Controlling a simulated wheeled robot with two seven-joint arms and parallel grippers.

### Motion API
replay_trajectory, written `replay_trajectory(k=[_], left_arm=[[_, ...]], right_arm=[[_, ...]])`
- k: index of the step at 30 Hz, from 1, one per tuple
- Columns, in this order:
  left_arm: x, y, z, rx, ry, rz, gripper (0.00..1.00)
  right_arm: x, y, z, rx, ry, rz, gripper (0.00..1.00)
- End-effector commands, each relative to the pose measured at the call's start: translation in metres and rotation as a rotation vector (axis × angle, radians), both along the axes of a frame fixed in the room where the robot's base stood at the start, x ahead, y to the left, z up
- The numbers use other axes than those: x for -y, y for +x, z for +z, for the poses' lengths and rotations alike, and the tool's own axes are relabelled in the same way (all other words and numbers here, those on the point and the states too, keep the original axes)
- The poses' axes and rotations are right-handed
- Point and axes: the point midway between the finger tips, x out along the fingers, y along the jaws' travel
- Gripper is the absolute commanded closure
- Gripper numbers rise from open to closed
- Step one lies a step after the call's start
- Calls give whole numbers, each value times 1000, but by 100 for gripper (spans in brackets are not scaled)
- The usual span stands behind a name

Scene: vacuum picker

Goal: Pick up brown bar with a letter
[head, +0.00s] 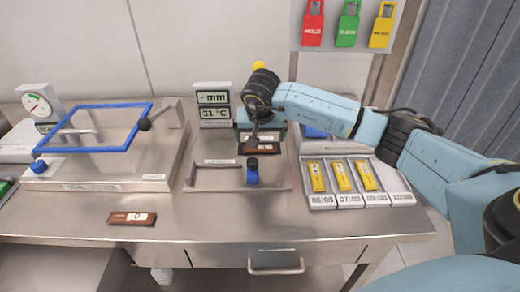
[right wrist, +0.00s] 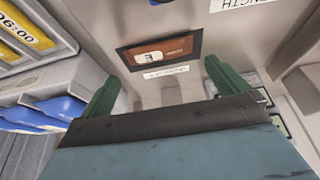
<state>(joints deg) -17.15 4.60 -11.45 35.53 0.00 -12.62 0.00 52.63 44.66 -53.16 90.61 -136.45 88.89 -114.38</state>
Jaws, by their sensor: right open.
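A brown bar (head: 132,218) with a white label and a dark character lies near the table's front edge at left in the head view. A second brown bar (right wrist: 172,50) with a white label sits in a dark-edged recess in the right wrist view; in the head view it shows partly (head: 250,151) beneath my right gripper. My right gripper (head: 254,136) points down over the recess. In the right wrist view its two green fingers are apart (right wrist: 160,76), with nothing between them and the bar ahead of them. My left gripper is out of view.
A display (head: 212,104) stands behind the recess. Yellow-labelled slots (head: 342,178) are at right. The front table centre is clear.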

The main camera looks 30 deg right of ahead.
Motion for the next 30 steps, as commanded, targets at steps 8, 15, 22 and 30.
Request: replay_trajectory(k=[8,15,22,30], left_arm=[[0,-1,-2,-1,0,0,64],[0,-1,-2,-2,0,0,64],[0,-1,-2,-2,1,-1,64],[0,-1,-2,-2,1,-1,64]], right_arm=[[8,13,-37,-2,2,-2,0],[9,15,-41,0,2,-1,0],[9,15,-41,0,2,-1,22],[9,15,-40,1,1,-1,34]])
